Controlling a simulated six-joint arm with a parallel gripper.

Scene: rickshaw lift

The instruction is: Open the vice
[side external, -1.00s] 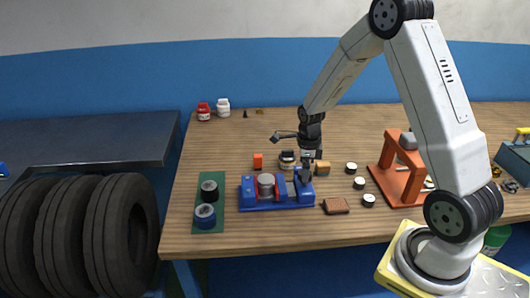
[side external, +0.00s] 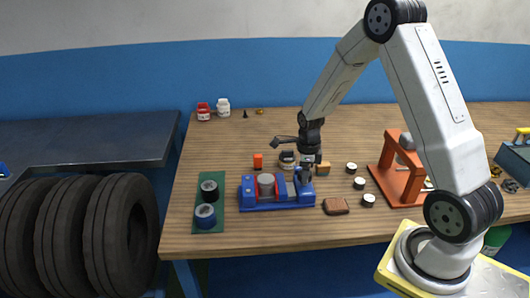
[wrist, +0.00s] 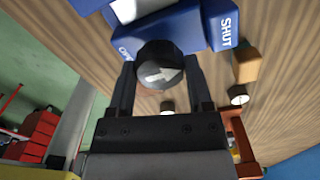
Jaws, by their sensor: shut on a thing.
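The blue vice (side external: 275,206) lies near the front edge of the wooden bench. A grey cylinder (side external: 266,184) stands between its blue blocks. In the wrist view, the vice's blue body (wrist: 190,32) carries a "SHUT" label on the right and a partly hidden label on the left. My gripper (wrist: 160,80) is shut on this knob, one finger on each side. In the side view my gripper (side external: 306,176) is at the vice's right end, and the knob is hidden there.
A green mat (side external: 208,222) with two dark cylinders is left of the vice. An orange block (side external: 258,160) stands behind the vice.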

